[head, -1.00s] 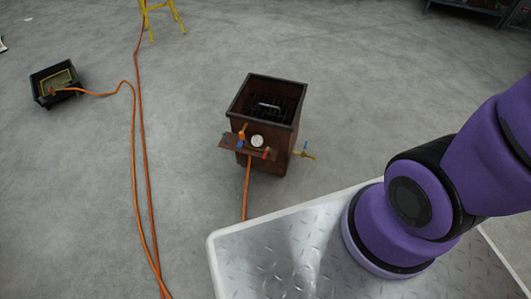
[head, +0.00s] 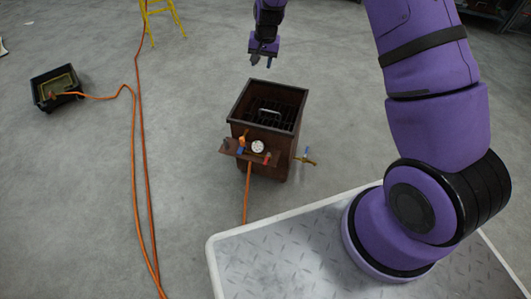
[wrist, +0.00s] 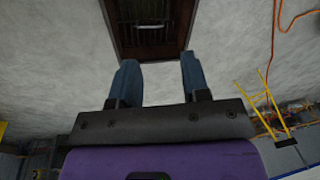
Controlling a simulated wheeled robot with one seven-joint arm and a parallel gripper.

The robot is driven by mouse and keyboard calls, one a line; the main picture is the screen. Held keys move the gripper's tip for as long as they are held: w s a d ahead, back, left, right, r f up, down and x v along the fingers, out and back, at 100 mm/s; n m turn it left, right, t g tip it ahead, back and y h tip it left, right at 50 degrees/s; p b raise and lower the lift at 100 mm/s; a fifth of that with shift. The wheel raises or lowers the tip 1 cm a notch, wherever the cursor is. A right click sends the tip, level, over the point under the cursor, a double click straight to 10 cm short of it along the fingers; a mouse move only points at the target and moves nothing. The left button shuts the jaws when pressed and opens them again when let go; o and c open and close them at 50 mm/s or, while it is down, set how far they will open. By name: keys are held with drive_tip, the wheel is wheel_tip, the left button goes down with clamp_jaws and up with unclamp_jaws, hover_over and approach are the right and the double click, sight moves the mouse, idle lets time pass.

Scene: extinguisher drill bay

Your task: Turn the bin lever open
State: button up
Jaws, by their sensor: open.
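The brown, open-topped metal bin (head: 266,105) stands on the floor near the middle of the head view, with a grate and a pale handle inside. Its front panel (head: 240,150) carries a round white gauge and small orange, blue and red fittings. A brass valve with a blue lever (head: 306,154) sticks out from its right side; I cannot tell which fitting is the bin lever. My gripper (head: 262,64) is open and empty, beyond the bin's far rim and apart from it in the head view. In the wrist view, my gripper's blue fingers (wrist: 160,66) point toward the bin (wrist: 187,30); no lever shows there.
An orange hose (head: 246,195) runs from the bin's front. More orange hoses cross the floor at left to a black tray (head: 38,95). A yellow stand (head: 163,14) is at the back. The floor around the bin is mostly clear.

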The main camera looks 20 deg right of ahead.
wheel_tip(320, 180, down, 21)
drive_tip(key=m+g, duration=0.1)
drive_tip(key=m+h, duration=0.1)
hover_over(266, 161)
wheel_tip(266, 161, down, 20)
drive_tip(key=shift+g, duration=0.4)
wheel_tip(266, 161, down, 11)
drive_tip(key=shift+a+r, duration=0.1)
drive_tip(key=shift+r, duration=0.05)
clamp_jaws()
